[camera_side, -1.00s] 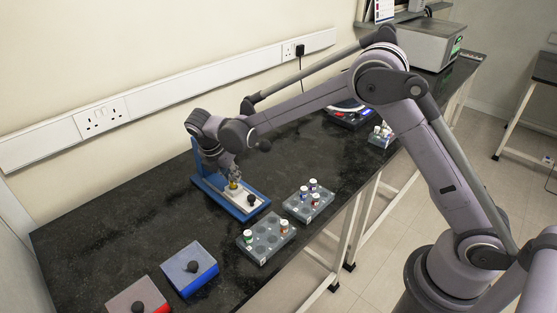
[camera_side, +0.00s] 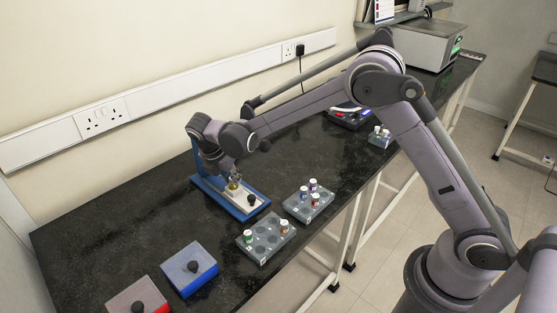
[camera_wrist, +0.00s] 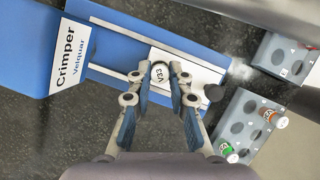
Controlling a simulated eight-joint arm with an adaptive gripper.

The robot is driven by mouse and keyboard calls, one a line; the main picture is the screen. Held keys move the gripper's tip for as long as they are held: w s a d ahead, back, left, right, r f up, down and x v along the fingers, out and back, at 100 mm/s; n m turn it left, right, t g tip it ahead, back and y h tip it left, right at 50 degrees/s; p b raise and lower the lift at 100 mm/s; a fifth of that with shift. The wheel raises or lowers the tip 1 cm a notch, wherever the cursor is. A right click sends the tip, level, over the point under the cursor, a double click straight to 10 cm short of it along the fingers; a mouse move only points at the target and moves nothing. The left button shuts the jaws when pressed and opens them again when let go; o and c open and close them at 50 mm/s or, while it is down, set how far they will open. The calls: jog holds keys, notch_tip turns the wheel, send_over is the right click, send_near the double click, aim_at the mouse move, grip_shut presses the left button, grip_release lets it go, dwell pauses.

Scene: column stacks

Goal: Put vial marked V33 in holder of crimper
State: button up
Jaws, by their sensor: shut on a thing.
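The vial marked V33 (camera_wrist: 158,72) shows its white labelled top between the fingertips of my gripper (camera_wrist: 162,84) in the wrist view. My gripper is shut on it. In the side view the vial (camera_side: 233,186) looks yellowish below my gripper (camera_side: 235,177), upright over the crimper's white holder block. The blue crimper (camera_side: 214,192) stands near the wall; its label "Crimper Velquar" reads in the wrist view (camera_wrist: 66,62). The white holder block (camera_wrist: 206,76) lies around and below the vial. I cannot tell whether the vial's base touches the holder.
A grey rack (camera_side: 265,238) with a green and an orange vial and another rack (camera_side: 308,202) with several vials stand right of the crimper. Blue (camera_side: 190,268) and red-edged (camera_side: 138,298) blocks with black knobs lie at the front left. The bench is clear left of the crimper.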

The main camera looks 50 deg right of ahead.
jog(key=shift+f, duration=0.2)
jog(key=o, duration=1.2)
jog(key=shift+o, duration=0.2)
jog(key=shift+r, duration=3)
